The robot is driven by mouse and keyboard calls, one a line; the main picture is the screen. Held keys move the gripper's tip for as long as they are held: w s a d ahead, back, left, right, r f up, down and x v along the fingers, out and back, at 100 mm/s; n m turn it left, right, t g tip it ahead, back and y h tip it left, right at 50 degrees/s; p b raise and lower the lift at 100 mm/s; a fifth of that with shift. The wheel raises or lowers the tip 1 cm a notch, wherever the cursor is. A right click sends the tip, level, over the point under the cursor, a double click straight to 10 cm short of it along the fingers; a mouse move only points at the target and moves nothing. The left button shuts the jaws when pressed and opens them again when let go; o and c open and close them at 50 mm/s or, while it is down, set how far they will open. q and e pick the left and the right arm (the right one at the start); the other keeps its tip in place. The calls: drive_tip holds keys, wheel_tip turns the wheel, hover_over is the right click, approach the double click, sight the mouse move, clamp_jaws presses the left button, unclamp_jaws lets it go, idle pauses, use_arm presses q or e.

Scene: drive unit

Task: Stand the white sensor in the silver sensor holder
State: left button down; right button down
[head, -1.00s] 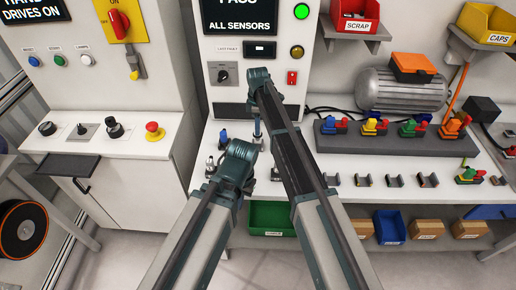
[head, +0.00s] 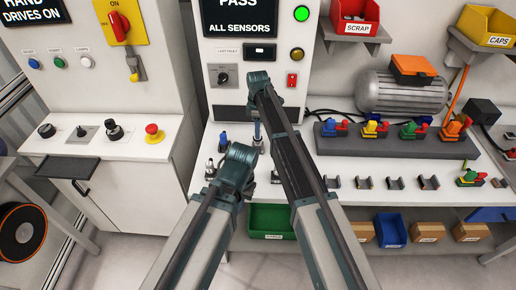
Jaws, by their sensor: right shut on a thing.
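My right gripper (head: 257,138) points down at the bench below the test panel, beyond the left arm's wrist. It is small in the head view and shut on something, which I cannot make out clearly. The white sensor cannot be told apart there. A small silver upright piece (head: 210,169) stands on the bench left of my left arm; I cannot tell whether it is the silver sensor holder. A blue-topped piece (head: 222,139) stands just behind it. My left gripper is hidden behind its own arm.
The test panel (head: 236,100) rises close behind the right gripper. A dark rack (head: 390,142) with coloured connectors and several small dark brackets lie to the right. A green bin (head: 270,232) is under the bench. A red scrap bin (head: 355,12) is above.

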drive_tip(key=shift+f+b, duration=0.3)
drive_tip(key=shift+f+b, duration=1.55)
drive_tip(key=shift+c, duration=2.3)
unclamp_jaws()
wheel_tip(320, 180, up, 14)
drive_tip(key=p, duration=1.4)
drive_tip(key=shift+w+f, duration=0.1)
drive_tip(key=shift+w, duration=0.05)
